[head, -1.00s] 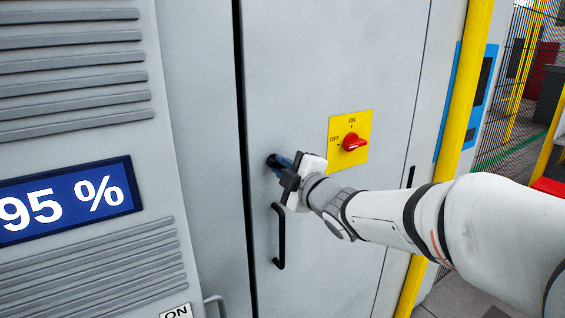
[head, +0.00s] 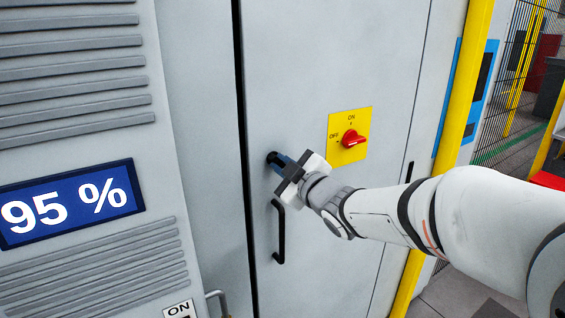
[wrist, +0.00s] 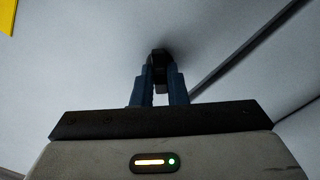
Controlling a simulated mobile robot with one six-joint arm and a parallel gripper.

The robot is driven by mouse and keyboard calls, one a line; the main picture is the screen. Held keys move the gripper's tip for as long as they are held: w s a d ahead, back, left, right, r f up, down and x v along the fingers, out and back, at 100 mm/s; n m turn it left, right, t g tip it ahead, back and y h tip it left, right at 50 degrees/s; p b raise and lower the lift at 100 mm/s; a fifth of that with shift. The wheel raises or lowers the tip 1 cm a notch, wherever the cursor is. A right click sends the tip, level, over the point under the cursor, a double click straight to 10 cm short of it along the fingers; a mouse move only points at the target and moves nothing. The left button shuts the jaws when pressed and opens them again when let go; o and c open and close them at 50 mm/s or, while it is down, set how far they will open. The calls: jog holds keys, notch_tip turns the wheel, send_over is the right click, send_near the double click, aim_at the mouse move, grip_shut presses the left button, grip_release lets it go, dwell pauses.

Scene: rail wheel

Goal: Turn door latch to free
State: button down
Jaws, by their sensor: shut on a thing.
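The door latch (head: 272,157) is a small black knob on the grey cabinet door (head: 300,60), near the door's left edge. My gripper (head: 282,162) reaches it from the right. Its blue fingers are shut on the latch. In the wrist view the fingers stand on either side of the dark latch (wrist: 159,55), with a narrow gap between them lower down. The fingers hide much of the latch in the head view, so its exact angle is hard to tell.
A black door handle (head: 280,232) is just below my gripper. A yellow plate (head: 361,122) with a red ON/OFF switch (head: 354,139) is to the upper right, close to my wrist. A yellow post (head: 462,80) stands right of the door. A panel at left reads 95 %.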

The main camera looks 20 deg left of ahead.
jog(key=m+p, duration=0.1)
jog(key=m, duration=0.2)
jog(key=shift+r+m+p, duration=0.1)
jog(key=shift+m+p, duration=0.2)
jog(key=shift+m, duration=0.5)
jog(key=m+p, duration=0.2)
jog(key=m, duration=0.2)
jog(key=c, duration=1.3)
grip_release()
